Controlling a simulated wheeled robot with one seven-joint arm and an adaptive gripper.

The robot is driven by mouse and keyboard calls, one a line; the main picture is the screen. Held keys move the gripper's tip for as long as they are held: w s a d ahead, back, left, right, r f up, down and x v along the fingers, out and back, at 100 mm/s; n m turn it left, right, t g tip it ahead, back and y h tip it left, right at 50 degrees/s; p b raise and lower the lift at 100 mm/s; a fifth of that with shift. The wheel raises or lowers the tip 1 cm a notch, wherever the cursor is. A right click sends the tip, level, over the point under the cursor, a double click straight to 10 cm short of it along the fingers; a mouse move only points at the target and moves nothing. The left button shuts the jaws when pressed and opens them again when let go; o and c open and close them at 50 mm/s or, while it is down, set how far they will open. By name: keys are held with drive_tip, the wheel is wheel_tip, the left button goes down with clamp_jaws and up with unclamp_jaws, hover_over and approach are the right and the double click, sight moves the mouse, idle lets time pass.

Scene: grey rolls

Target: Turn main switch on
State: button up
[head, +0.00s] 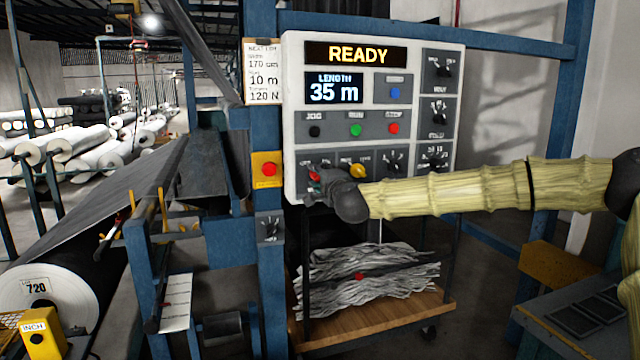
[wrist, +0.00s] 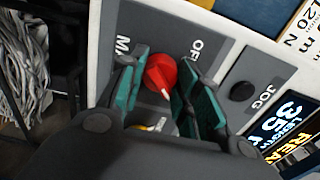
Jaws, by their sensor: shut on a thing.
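The main switch is a red rotary knob (wrist: 158,73) on the control panel (head: 292,130). In the wrist view it sits between my gripper's (wrist: 163,88) two teal-padded fingers, which are closed on it. A white pointer mark on the knob faces down and slightly right in that view. Partly covered lettering beside it starts "MA" and "OF". In the head view my gripper (head: 318,186) is at the panel's lower left corner and covers most of the switch.
The panel's upper display (head: 357,54) reads READY and the length display (head: 335,88) reads 35 m. Black, green and red buttons sit above the switch; a yellow knob (head: 358,171) is close to its right. A red stop button (head: 267,169) is left of the panel.

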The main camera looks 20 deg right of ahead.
idle(0.4)
drive_tip(key=o, duration=1)
drive_tip(key=shift+d, duration=0.1)
drive_tip(key=shift+o, duration=0.2)
drive_tip(key=shift+s, duration=0.1)
drive_tip(key=s, duration=1.1)
drive_tip(key=shift+s+d, duration=0.2)
drive_tip(key=shift+s, duration=0.2)
drive_tip(key=shift+f, duration=0.15)
